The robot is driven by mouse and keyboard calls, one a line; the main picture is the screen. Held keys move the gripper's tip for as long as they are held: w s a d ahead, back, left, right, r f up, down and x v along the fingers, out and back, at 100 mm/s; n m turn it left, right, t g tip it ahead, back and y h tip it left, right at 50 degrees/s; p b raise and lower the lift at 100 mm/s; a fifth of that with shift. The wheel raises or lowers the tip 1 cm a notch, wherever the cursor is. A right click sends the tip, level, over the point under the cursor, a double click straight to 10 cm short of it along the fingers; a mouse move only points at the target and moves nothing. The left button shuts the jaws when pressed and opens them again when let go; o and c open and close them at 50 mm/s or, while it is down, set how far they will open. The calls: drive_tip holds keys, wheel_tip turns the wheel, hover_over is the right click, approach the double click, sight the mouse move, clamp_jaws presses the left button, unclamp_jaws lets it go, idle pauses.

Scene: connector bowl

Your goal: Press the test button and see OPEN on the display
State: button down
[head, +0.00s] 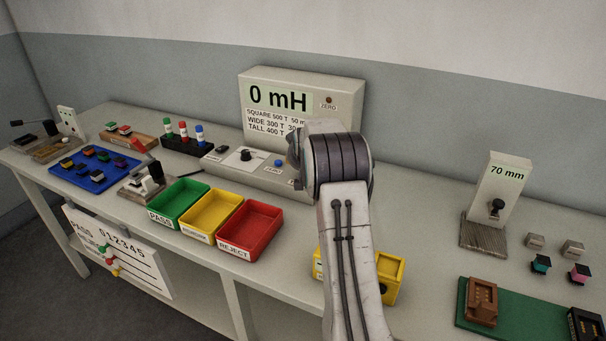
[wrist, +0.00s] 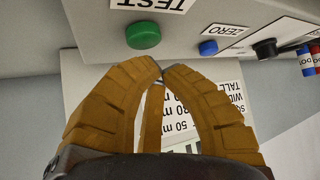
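The meter (head: 345,90) stands at the back of the bench, and its display (head: 277,98) reads "0 mH", not OPEN. In the wrist view the round green test button (wrist: 143,35) sits beside an upside-down TEST label (wrist: 147,4). My arm hides this button in the head view. My gripper (wrist: 162,72) has its orange-brown fingers drawn together at the tips, with nothing seen between them. In the picture the tips lie just below and right of the green button; I cannot tell how far apart they are in depth.
A blue ZERO button (wrist: 208,48) and a black knob (wrist: 264,48) are right of the test button in the wrist view. Green (head: 180,203), yellow (head: 211,216) and red (head: 250,230) trays stand in front. A 70 mm gauge (head: 495,190) is at right.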

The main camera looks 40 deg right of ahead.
drive_tip(key=shift+f+b, duration=1)
drive_tip(key=shift+f, duration=0.05)
idle(1.3)
drive_tip(key=shift+r, duration=0.2)
drive_tip(key=shift+r+p, duration=0.55)
drive_tip(key=shift+r, duration=0.3)
drive_tip(key=shift+r+p, duration=1.7)
drive_tip(key=shift+r, duration=0.8)
